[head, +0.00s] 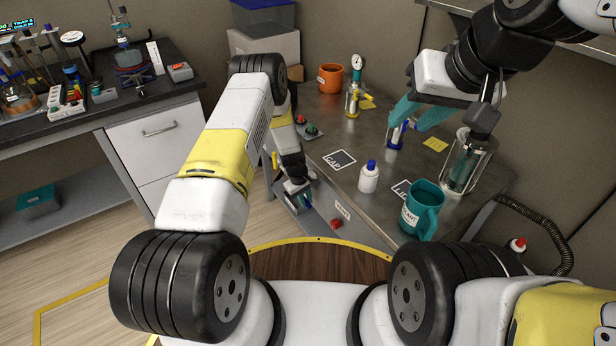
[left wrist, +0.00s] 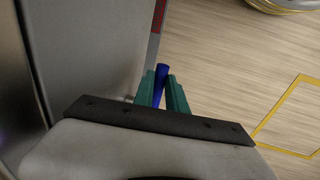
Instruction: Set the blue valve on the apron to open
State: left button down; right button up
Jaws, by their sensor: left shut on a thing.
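The blue valve's handle (left wrist: 160,84) shows in the left wrist view as a blue bar between the teal fingers of my left gripper (left wrist: 161,92). The fingers are shut on it, beside the grey apron face (left wrist: 95,50). In the head view my left gripper (head: 305,200) is low at the front of the metal table, at its apron (head: 356,232); the valve there is mostly hidden by the gripper. My right gripper (head: 420,118) is above the table top, its two teal fingers spread apart, near a small blue-and-white item (head: 395,136).
A red knob (head: 336,223) is on the apron right of my left gripper.

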pick_arm(q)
jog(key=shift+r, duration=0.1)
dwell(0.5)
jog(key=g+h, duration=0.1)
jog(key=w+r+g+h, duration=0.1)
jog(key=shift+a+r+g, duration=0.15)
jog(key=shift+a+g, duration=0.15)
jog(key=shift+a, duration=0.1)
jog(key=shift+w+a+r+n+g+h, duration=0.2)
jog(key=shift+w+r+g+h, duration=0.1)
jog(key=shift+g+h, duration=0.3)
jog(key=shift+w+a+r+n+g+h, duration=0.15)
jog(key=shift+r+n+g+h, duration=0.1)
jog(key=shift+g+h, duration=0.35)
jog(key=c, duration=1.3)
grip_release()
jog(key=shift+c, duration=0.2)
jog(key=v, duration=0.7)
jog(key=shift+w+r, duration=0.25)
jog(key=shift+r, duration=0.1)
